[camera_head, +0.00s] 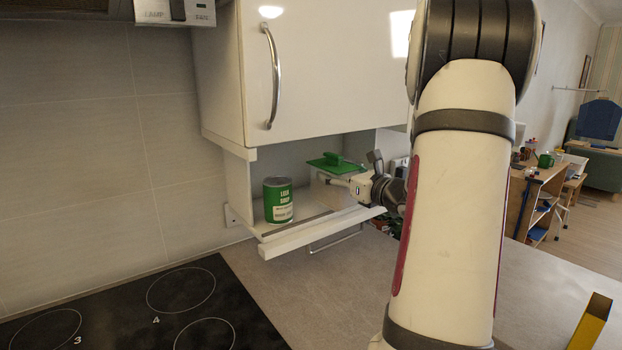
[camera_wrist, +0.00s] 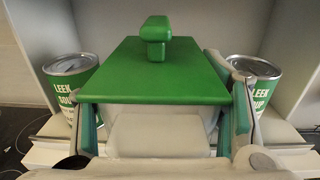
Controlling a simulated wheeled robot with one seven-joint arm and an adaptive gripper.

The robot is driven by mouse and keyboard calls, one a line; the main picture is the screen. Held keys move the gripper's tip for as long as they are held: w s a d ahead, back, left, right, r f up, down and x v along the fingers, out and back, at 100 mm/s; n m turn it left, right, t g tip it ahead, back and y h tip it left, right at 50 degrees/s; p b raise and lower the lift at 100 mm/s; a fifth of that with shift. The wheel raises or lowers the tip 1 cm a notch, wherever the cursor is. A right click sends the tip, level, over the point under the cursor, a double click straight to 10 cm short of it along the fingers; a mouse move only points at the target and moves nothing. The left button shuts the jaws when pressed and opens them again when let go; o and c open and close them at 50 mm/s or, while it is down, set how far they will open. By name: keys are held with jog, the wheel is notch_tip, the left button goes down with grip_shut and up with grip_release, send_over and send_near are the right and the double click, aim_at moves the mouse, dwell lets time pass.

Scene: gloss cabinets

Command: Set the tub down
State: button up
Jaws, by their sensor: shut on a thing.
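The tub (camera_wrist: 158,134) has a pale body and a flat green lid with a raised green handle. It fills the middle of the wrist view. In the head view its green lid (camera_head: 333,163) shows in the open shelf under the wall cabinet. My gripper (camera_head: 352,184) is shut on the tub, with one finger on each side of it in the wrist view. The tub's underside is hidden, so I cannot tell whether it touches the shelf.
A green leek soup can (camera_head: 278,200) stands upright on the shelf (camera_head: 325,222), left of the tub. A second soup can (camera_wrist: 254,88) stands right of it in the wrist view. The cabinet door (camera_head: 330,70) is above. A hob (camera_head: 150,310) lies below left.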

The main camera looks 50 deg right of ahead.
jog(key=shift+w+d+f+p, duration=0.15)
jog(key=shift+w+d+f, duration=0.3)
jog(key=shift+w, duration=1.15)
jog(key=shift+w+d+f+p, duration=0.2)
jog(key=shift+w+f, duration=0.5)
jog(key=shift+w, duration=0.95)
jog(key=shift+w+d+f+p, duration=0.1)
jog(key=shift+w+d+f, duration=0.4)
jog(key=shift+w, duration=1.1)
jog(key=shift+a+f, duration=0.1)
jog(key=shift+f, duration=0.15)
jog(key=o, duration=1.4)
